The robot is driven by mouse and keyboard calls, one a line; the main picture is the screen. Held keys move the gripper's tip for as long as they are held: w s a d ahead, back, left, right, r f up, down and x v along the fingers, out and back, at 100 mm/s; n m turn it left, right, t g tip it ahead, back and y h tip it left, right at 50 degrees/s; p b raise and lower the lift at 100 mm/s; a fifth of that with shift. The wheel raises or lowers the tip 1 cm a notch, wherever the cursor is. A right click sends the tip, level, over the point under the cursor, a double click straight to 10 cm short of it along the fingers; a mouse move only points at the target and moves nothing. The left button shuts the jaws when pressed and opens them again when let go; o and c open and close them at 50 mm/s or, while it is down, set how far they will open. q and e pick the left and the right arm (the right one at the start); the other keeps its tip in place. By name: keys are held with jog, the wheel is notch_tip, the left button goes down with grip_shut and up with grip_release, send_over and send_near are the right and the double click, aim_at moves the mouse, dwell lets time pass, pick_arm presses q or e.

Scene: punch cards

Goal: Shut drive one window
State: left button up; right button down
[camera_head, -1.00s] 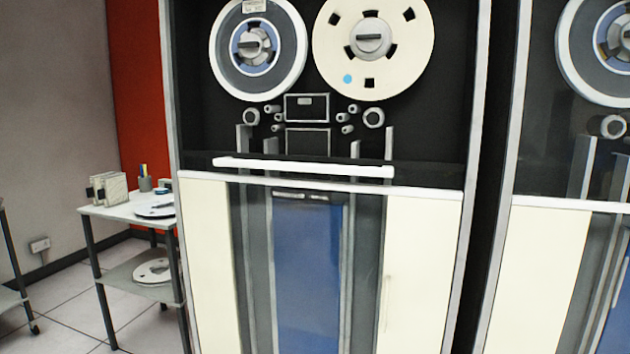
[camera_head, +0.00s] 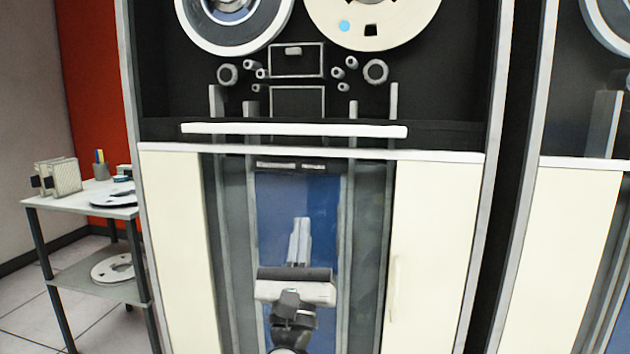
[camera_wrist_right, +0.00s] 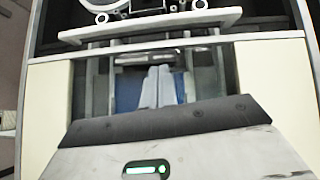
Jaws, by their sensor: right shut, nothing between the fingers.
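The tape drive facing me has a white horizontal handle bar (camera_head: 295,130) across a dark, glassy band (camera_head: 455,133) just above its white ledge. The upper bay with the reels looks uncovered above that band. In the right wrist view the handle bar (camera_wrist_right: 150,28) crosses the top, beyond the fingertips. My right gripper (camera_head: 300,225) is shut and empty, pointing up in front of the blue lower panel, below the bar and apart from it. Its paired fingers also show in the right wrist view (camera_wrist_right: 163,85). My left gripper is not in view.
Cream panels (camera_head: 435,250) flank the blue panel (camera_head: 275,205). Two tape reels (camera_head: 375,22) sit above. A second drive (camera_head: 575,250) stands close on the right. A small cart (camera_head: 85,207) with a reel and boxes stands at the left.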

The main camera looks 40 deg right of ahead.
jog(key=w+d+r+m+p, duration=0.1)
jog(key=d+r, duration=0.1)
jog(key=w+d+r+m+g+h+p, duration=0.1)
jog(key=d+r, duration=0.1)
jog(key=r, duration=0.1)
jog(key=w+d+r+m+g+p, duration=0.1)
jog(key=w+d+r, duration=0.1)
jog(key=shift+w+d+r+h, duration=0.1)
jog(key=shift+d+r+h, duration=0.05)
jog(key=shift+r+h, duration=0.25)
notch_tip(320, 180, up, 3)
jog(key=shift+w+d+r+p, duration=0.1)
jog(key=shift+w+d+p, duration=0.05)
jog(key=shift+p, duration=0.75)
jog(key=shift+r, duration=0.3)
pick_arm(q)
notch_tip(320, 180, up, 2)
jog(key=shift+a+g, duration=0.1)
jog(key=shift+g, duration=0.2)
pick_arm(e)
jog(key=shift+r, duration=0.1)
